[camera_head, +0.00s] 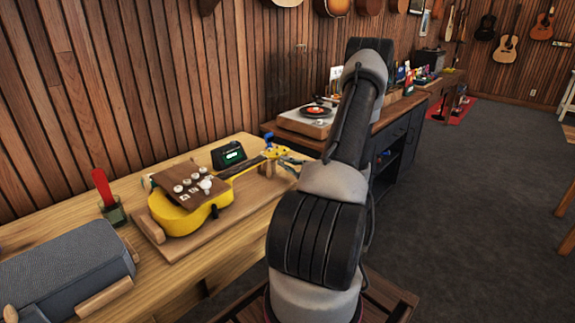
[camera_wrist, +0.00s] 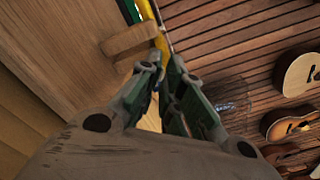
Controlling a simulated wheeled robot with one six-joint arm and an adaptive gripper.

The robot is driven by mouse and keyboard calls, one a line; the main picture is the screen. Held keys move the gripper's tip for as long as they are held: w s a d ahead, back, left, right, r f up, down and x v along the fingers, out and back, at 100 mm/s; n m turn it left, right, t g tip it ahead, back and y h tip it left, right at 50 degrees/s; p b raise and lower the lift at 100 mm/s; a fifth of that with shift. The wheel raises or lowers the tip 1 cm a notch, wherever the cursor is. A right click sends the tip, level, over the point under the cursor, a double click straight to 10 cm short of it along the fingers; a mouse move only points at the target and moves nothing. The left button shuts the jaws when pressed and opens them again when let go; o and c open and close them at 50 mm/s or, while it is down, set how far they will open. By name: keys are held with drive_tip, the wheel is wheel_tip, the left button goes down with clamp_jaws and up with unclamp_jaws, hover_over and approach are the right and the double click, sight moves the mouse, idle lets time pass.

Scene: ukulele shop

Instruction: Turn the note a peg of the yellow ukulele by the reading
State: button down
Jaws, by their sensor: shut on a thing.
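The yellow ukulele (camera_head: 190,218) lies on a wooden cradle board (camera_head: 160,243) on the workbench, its neck pointing to the back right. A brown panel with several white round pieces (camera_head: 188,184) covers part of its body. A tuner (camera_head: 229,154) with a lit green display stands behind the neck; its reading is too small to tell. My gripper (camera_head: 284,164) is at the headstock (camera_head: 274,152), shut on a small peg there. In the wrist view the gripper (camera_wrist: 162,68) closes beside the yellow headstock (camera_wrist: 153,32); the fingers mostly hide the peg. Its note cannot be told.
A red-handled tool (camera_head: 103,185) stands in a dark green holder, left of the ukulele. A grey box (camera_head: 68,270) lies at the bench's front left. A turntable (camera_head: 312,112) sits on the dark cabinet behind my arm. Open floor (camera_head: 470,190) lies right.

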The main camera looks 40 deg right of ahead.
drive_tip(key=shift+m, duration=2)
drive_tip(key=shift+f, duration=0.1)
drive_tip(key=c, duration=1.6)
unclamp_jaws()
drive_tip(key=shift+o, duration=0.2)
drive_tip(key=s, duration=1.2)
drive_tip(key=shift+d, duration=0.4)
